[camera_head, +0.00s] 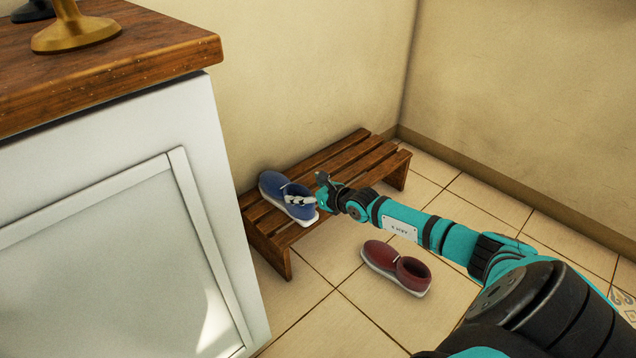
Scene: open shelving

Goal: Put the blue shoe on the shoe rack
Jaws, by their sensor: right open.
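The blue shoe (282,193) has a white sole and pale laces. It rests on the left part of the low wooden slatted shoe rack (345,160), its right end near the rack's front edge. My right gripper (322,184) is open just to the right of the shoe, very close to it. I cannot tell whether the two touch. My right arm reaches in from the lower right and covers part of the rack's front. My left gripper is not in view.
A dark red shoe (396,267) lies on the tiled floor in front of the rack, below my arm. A white cabinet (110,230) with a wooden top (150,50) stands at the left. Walls close off the back and right. The right part of the rack is clear.

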